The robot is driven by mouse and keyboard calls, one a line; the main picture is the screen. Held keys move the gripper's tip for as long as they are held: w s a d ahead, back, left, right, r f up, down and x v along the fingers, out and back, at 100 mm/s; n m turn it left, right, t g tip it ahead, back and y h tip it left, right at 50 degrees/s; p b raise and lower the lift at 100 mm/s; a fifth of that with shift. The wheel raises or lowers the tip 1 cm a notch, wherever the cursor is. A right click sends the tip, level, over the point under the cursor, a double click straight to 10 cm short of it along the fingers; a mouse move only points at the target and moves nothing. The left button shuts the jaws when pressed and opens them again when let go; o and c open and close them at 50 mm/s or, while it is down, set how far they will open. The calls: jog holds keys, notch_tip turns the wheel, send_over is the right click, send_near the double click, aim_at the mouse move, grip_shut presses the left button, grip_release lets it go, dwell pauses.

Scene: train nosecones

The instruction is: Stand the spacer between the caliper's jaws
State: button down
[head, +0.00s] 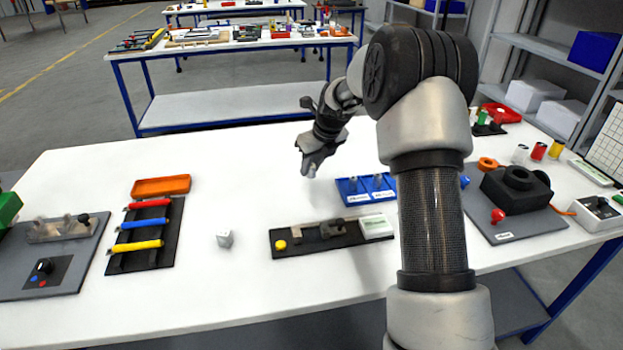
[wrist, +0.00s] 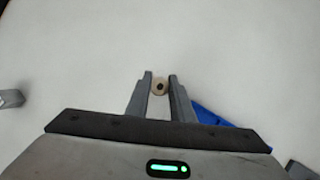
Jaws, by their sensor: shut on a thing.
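My gripper (head: 311,170) hangs above the white table, behind and left of the blue tray. I cannot make the spacer out in the head view. The caliper appears to be the fixture on the black base (head: 291,252), with grey-brown jaw blocks (head: 332,229) and a yellow button (head: 281,245). It lies nearer the front than my gripper. The gap between its jaws is too small to judge.
The blue tray (head: 346,199) holds grey upright pieces; its edge shows in the wrist view (wrist: 212,117). A black rack (head: 168,250) with coloured handles lies farther left.

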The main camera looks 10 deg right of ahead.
aim_at(311, 177)
jog(key=shift+f, duration=1.95)
jog(key=shift+f, duration=0.2)
jog(key=c, duration=1.5)
grip_release()
jog(key=shift+c, duration=0.2)
jog(key=shift+r, duration=0.1)
